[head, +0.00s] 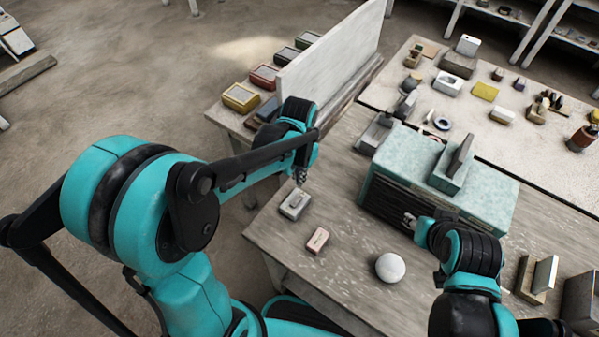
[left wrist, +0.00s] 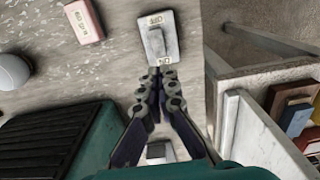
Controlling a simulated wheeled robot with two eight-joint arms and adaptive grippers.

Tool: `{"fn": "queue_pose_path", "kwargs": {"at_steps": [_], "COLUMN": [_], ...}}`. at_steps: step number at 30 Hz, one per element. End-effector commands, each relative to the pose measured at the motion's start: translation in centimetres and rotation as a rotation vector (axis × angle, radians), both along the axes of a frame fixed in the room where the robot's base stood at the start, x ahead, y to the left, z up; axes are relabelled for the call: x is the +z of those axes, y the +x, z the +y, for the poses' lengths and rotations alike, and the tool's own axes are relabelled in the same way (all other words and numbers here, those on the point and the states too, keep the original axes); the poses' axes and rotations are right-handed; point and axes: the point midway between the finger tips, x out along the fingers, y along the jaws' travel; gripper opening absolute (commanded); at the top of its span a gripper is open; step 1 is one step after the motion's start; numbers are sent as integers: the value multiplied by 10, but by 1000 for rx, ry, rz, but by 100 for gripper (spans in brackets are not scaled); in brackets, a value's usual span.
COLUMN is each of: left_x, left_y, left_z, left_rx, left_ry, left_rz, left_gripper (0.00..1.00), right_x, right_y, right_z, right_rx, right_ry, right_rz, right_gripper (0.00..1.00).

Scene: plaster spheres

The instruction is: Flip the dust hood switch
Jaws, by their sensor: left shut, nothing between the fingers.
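A pale grey switch box (head: 295,204) with a raised rocker lies near the left edge of the table. In the left wrist view the switch box (left wrist: 150,38) has a small label at each end. My left gripper (head: 301,178) is shut and empty, just behind the switch. Its fingertips (left wrist: 158,78) come up to the switch's near end; I cannot tell if they touch. A teal box with a black grille (head: 490,196), probably the dust hood, stands right of the switch. My right gripper (head: 408,221) is in front of the grille; its fingers are too small to judge.
A pink block (head: 317,240) and a white plaster sphere (head: 390,267) lie on the table nearer me. An upright pale panel (head: 330,55) stands behind, with several coloured boxes beside it. Many small objects fill the back table. Bare tabletop lies between switch and grille.

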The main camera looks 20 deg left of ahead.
Motion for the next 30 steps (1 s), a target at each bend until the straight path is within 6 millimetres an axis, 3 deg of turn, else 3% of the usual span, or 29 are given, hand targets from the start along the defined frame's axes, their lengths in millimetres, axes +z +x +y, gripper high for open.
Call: {"fn": "queue_pose_path", "kwargs": {"at_steps": [3,10,15,26,30], "left_x": [-29,-63,-73,-74,-84], "left_y": [1,1,1,1,3], "left_z": [0,0,0,0,-1], "left_rx": [0,0,0,0,0], "left_ry": [0,0,0,0,0], "left_rz": [0,0,0,0,0], "left_gripper": [0,0,0,0,0], "right_x": [-12,-24,-26,-27,-36], "right_y": [0,0,0,0,0], "right_z": [0,0,0,0,0], "right_rx": [0,0,0,0,0], "right_ry": [0,0,0,0,0], "right_rz": [0,0,0,0,0], "right_gripper": [40,40,40,40,40]}}
